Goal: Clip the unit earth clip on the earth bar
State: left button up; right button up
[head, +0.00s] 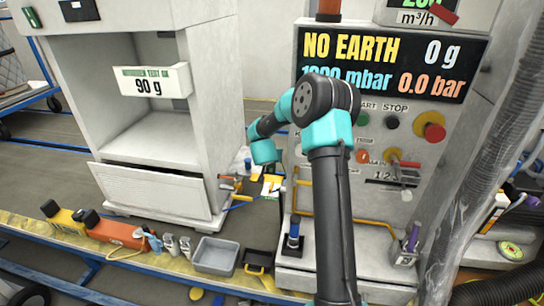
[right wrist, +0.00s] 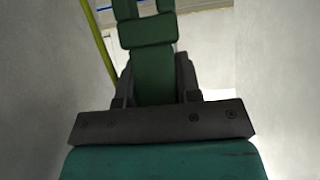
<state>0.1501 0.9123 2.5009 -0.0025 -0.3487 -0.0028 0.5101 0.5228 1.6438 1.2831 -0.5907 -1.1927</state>
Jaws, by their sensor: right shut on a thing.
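My right gripper (right wrist: 155,82) shows in the right wrist view, its dark fingers on both sides of a green clip (right wrist: 150,32), which I take to be the unit earth clip. The gripper is shut on it, and the clip points away from the palm. In the head view my right arm reaches up and then left, and its gripper and the clip are hidden or cannot be made out there. I cannot pick out the earth bar for certain in either view. The display (head: 392,62) reads NO EARTH, 0 g and 0.0 bar. My left gripper is not in view.
A grey cabinet (head: 140,110) with a 90 g sign stands at left. The charging unit's panel (head: 375,140) stands at right, with a thick grey hose beside it. A grey tray (head: 216,256) is on the front ledge. A yellow-green strip (right wrist: 97,40) runs beside the clip.

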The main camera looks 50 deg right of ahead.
dwell(0.4)
jog(key=shift+f, duration=2.85)
jog(key=shift+f, duration=2.05)
jog(key=o, duration=1)
jog(key=v, duration=1.7)
jog(key=shift+a, duration=0.2)
jog(key=shift+r, duration=0.1)
